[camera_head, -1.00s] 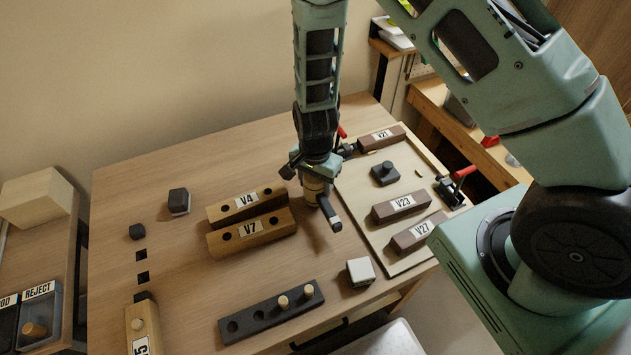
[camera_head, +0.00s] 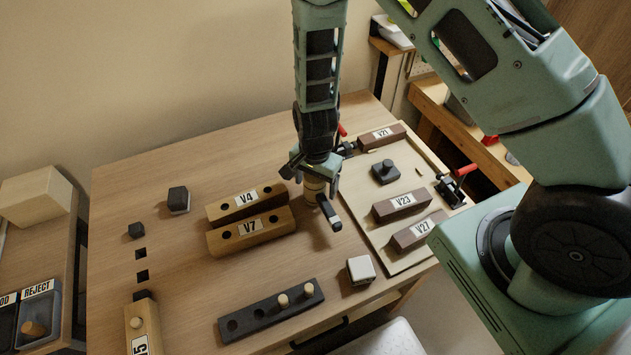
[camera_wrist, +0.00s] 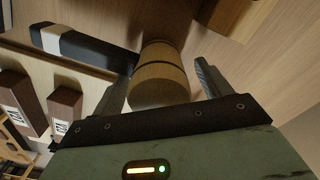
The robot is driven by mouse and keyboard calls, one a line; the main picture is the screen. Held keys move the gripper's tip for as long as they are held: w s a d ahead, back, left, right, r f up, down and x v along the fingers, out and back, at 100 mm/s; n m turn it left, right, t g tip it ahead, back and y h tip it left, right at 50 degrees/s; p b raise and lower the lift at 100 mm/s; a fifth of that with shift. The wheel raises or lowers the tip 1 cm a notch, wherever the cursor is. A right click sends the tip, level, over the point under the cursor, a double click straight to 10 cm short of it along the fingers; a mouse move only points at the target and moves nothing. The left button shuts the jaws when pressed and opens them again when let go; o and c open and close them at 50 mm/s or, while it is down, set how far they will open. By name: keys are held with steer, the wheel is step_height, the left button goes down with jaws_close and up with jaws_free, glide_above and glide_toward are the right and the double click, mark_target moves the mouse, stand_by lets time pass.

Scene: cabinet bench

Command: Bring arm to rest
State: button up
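My arm reaches down over the bench, with my gripper (camera_head: 316,182) low near its middle. A wooden mallet has a round, dark-banded head (camera_wrist: 160,75) and a dark handle (camera_head: 329,212). The handle points toward the front in the head view and to the upper left in the wrist view. In the wrist view, the fingers of my gripper (camera_wrist: 162,82) stand on either side of the mallet head. They are spread, with a gap visible at the right finger. Contact at the left finger is unclear.
Blocks V4 (camera_head: 243,200) and V7 (camera_head: 250,233) lie left of my gripper. A board with blocks V23 (camera_head: 401,202) and V27 (camera_head: 416,233) and a red-handled clamp (camera_head: 452,187) lies right. A dark holed rack (camera_head: 255,318) and white block (camera_head: 361,269) are in front.

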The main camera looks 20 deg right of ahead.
steer(key=shift+o, duration=0.7)
steer(key=shift+r+p, duration=2.9)
steer(key=shift+r, duration=0.65)
